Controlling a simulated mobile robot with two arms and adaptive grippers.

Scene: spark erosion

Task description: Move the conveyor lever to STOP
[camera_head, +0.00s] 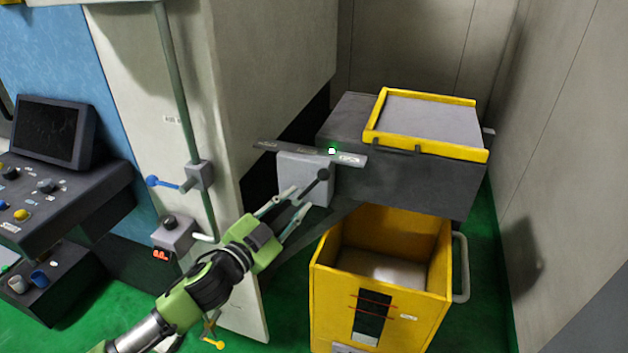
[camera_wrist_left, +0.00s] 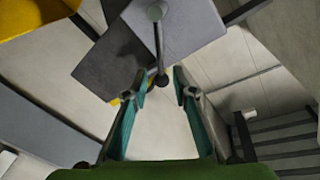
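The conveyor lever has a dark ball knob (camera_head: 323,175) on a thin rod in front of a light grey box (camera_head: 290,172). In the left wrist view the knob (camera_wrist_left: 161,80) is between the open fingertips (camera_wrist_left: 160,84), with gaps visible on both sides. My right gripper is not in view.
A dark conveyor housing (camera_head: 400,180) with a yellow-framed lid (camera_head: 425,145) is right of the lever. A yellow bin (camera_head: 330,290) stands below it. A blue-knobbed handle (camera_head: 152,181) and a small grey box (camera_head: 175,236) are on the left. A control console (camera_head: 60,215) stands at far left.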

